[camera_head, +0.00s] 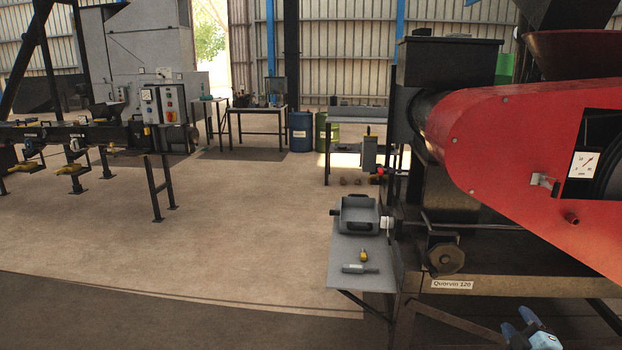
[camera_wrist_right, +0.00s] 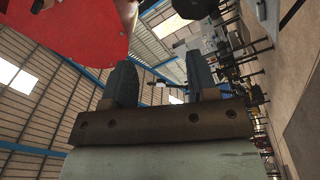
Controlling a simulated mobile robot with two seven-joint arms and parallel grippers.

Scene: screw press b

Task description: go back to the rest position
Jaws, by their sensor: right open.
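My right gripper (camera_head: 522,325) shows at the bottom right edge of the head view, low in front of the press, with most of its arm out of frame. In the right wrist view the two dark fingers of this gripper (camera_wrist_right: 162,80) stand apart, with nothing between them. My left gripper is not in view. The screw press has a large red guard (camera_head: 530,140) and a brown handwheel (camera_head: 445,258); the red guard also shows at the top left of the right wrist view (camera_wrist_right: 70,25).
A grey side shelf (camera_head: 350,255) on the press holds a grey box-like part (camera_head: 358,212), a small yellow-topped item (camera_head: 364,255) and a grey cylindrical tool (camera_head: 360,269). A dark beam (camera_head: 450,335) runs below the press. Open floor (camera_head: 220,235) lies to the left.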

